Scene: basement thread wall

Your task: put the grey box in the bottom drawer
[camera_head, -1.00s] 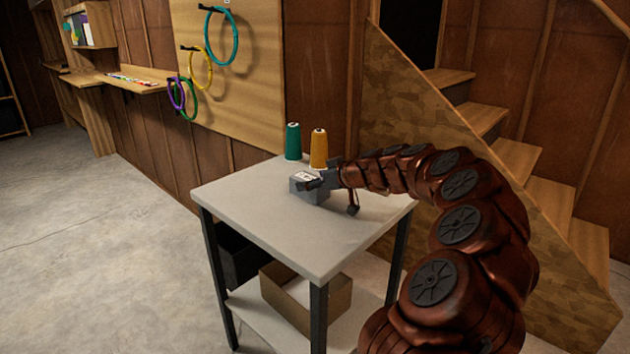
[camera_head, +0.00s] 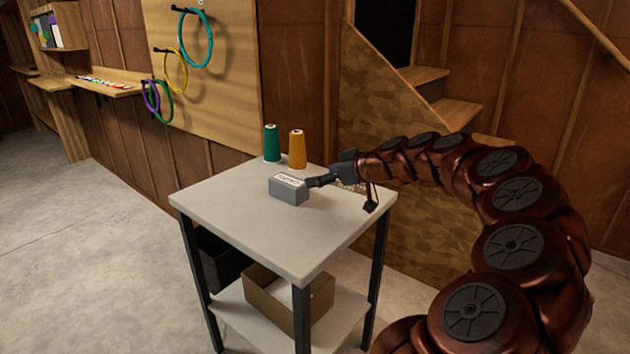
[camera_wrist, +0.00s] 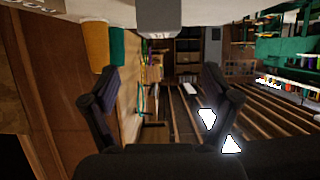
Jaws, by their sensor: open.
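The grey box (camera_head: 289,191), with a white label on top, sits on the light table top (camera_head: 240,215). My gripper (camera_head: 318,182) is at the box's right side in the head view, open and empty. Whether it touches the box is unclear there. The wrist view looks upside down. In it, the grey box (camera_wrist: 158,20) sits at the top edge, ahead of and between the two spread fingers of my gripper (camera_wrist: 158,92). I cannot make out the bottom drawer clearly in either view.
A green spool (camera_head: 271,143) and an orange spool (camera_head: 297,149) stand at the table's back. A brown carton (camera_head: 270,300) and a black bin (camera_head: 222,258) are on the shelf below. Stairs (camera_head: 450,112) rise behind my arm. Open floor (camera_head: 80,260) lies to the left.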

